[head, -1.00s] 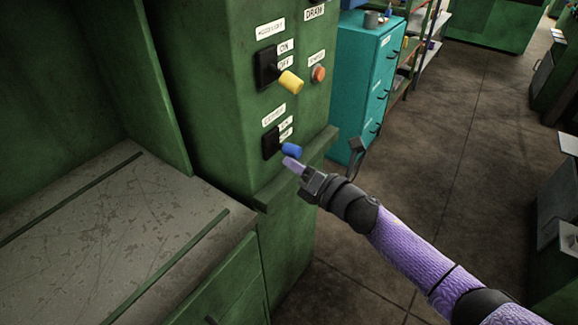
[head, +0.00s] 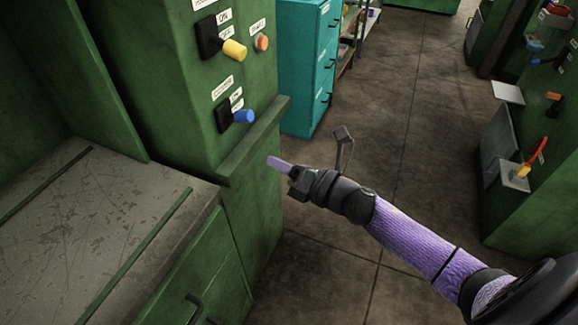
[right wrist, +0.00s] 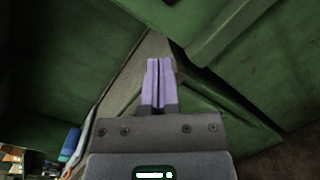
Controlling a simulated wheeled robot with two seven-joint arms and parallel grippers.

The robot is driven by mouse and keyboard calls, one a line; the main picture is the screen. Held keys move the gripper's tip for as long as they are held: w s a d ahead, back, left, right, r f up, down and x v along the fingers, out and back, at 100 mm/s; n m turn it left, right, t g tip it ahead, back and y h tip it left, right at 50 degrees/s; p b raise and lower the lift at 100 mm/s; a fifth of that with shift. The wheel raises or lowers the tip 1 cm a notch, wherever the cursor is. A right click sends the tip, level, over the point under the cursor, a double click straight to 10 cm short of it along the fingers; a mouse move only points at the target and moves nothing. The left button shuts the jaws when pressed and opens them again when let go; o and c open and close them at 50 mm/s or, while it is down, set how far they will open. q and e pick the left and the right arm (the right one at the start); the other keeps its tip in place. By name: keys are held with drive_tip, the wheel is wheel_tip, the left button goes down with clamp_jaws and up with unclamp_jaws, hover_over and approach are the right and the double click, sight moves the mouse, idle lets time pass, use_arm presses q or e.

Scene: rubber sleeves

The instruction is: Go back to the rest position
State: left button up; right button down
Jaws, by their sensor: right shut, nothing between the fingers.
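My right gripper (head: 272,162) is shut and empty, with its purple fingers in front of the green machine cabinet (head: 170,90), below its ledge. In the right wrist view the purple fingers (right wrist: 158,84) lie together with nothing between them. The switch with the blue handle (head: 243,116) is on the cabinet, up and left of the fingers and apart from them. The switch with the yellow handle (head: 234,49) is above it. My left gripper is not in view.
A green ledge (head: 255,140) juts out from the cabinet close to my right gripper. A scratched grey worktop (head: 110,225) lies at the left. A teal drawer cabinet (head: 303,70) stands behind. The concrete floor (head: 430,110) is open to the right.

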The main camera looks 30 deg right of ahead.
drive_tip(key=shift+r+v, duration=0.2)
drive_tip(key=shift+v, duration=1)
